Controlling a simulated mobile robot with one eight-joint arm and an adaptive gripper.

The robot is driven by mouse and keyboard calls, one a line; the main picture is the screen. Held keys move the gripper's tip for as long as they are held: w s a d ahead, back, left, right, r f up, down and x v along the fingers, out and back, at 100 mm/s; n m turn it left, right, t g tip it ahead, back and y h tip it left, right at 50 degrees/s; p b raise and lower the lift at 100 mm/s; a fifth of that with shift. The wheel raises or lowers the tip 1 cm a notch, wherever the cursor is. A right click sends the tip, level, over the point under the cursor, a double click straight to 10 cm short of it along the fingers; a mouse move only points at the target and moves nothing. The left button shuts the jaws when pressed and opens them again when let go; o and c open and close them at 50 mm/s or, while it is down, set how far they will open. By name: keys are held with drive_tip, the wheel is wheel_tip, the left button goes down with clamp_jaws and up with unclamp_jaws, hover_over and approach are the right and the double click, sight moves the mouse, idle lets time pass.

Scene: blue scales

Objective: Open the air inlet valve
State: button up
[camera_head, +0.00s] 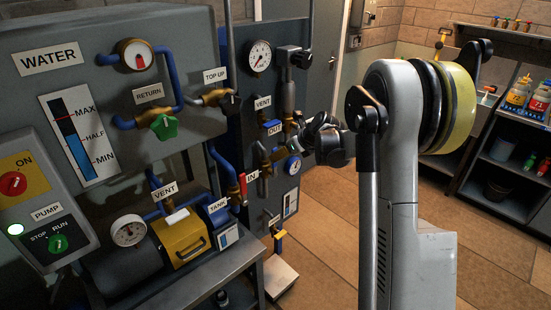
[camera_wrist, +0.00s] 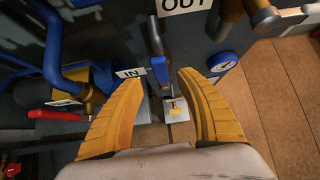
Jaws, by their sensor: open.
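A blue lever (camera_wrist: 160,68) with a grey stem stands beside the IN label (camera_wrist: 130,73) in the wrist view. It lies between the fingertips of my gripper (camera_wrist: 160,79). The two yellow fingers are spread apart with nothing gripped, and a gap shows on each side of the lever. Whether the lever is the air inlet valve's handle is not certain from the labels. The IN label (camera_head: 250,176) also shows in the head view, on the dark right-hand panel.
A red lever (camera_wrist: 55,114) is left of my gripper. A blue-rimmed gauge (camera_wrist: 222,62) and the OUT label (camera_wrist: 184,4) are at the upper right. The water panel (camera_head: 88,75) with pipes and valves fills the left. Tiled floor (camera_head: 325,245) is open at the right.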

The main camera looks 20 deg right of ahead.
drive_tip(key=v, duration=0.6)
drive_tip(key=shift+s+r, duration=0.25)
drive_tip(key=shift+r, duration=0.05)
